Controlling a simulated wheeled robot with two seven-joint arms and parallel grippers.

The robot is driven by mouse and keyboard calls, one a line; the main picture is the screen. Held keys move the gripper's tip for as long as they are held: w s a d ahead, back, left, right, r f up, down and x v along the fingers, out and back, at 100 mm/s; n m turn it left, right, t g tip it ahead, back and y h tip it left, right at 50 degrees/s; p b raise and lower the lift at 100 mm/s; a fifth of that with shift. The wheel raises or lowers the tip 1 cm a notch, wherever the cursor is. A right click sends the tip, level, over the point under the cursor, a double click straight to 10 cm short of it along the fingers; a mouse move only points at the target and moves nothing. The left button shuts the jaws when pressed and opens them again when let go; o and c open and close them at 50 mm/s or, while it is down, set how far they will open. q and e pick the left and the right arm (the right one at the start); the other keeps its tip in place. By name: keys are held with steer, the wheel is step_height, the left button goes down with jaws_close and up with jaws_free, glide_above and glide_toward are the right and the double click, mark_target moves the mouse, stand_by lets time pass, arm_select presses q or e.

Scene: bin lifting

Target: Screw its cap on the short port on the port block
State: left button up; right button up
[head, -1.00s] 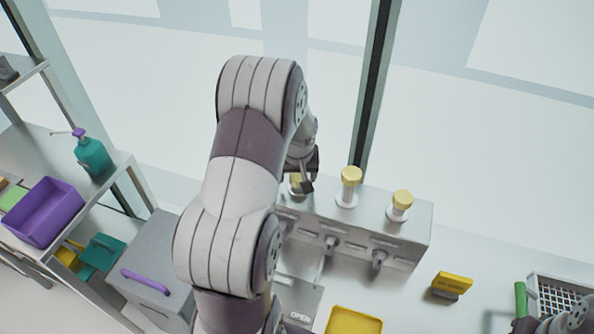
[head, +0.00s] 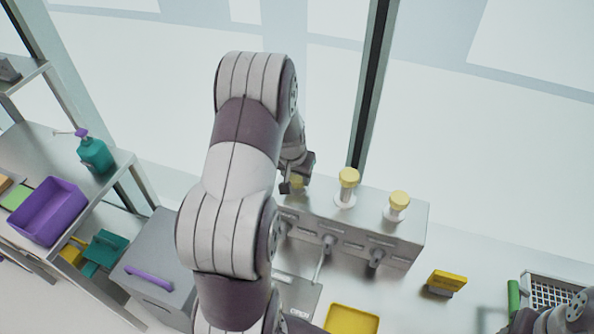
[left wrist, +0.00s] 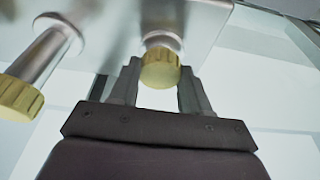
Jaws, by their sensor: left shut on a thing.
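The port block (head: 405,240) is a long silver box with a row of ports on top. The short port (left wrist: 163,40) is at the block's left end, mostly hidden in the head view. Its yellow cap (left wrist: 160,70) sits at the port's end and looks in line with it; how far it is screwed on I cannot tell. My left gripper (head: 296,184) is shut on this cap, with one finger on each side of it in the left wrist view (left wrist: 161,88). Only part of my right arm shows, at the lower right of the head view; its gripper cannot be made out.
Two taller ports with yellow caps (head: 348,178) (head: 399,200) stand to the right on the block. A yellow tray (head: 352,320), a yellow-and-grey block (head: 446,282) and a white rack (head: 550,292) lie in front. A grey box (head: 150,270) is at left.

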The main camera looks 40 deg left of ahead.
arm_select(q)
steer(key=m+h+b, duration=0.1)
steer(key=m+b, duration=0.2)
steer(key=b, duration=0.1)
steer(key=f+m+b, duration=0.1)
steer(key=m+b, duration=0.2)
steer(key=b, duration=0.1)
steer(key=shift+s+a+h, duration=0.1)
steer(key=shift+s+h, duration=0.05)
steer(key=shift+h, duration=0.25)
steer(key=shift+r+m, duration=0.2)
steer(key=shift+m, duration=0.4)
steer(key=shift+r, duration=0.1)
steer(key=o, duration=0.9)
steer(key=shift+d+r, duration=0.15)
steer(key=shift+d, duration=0.05)
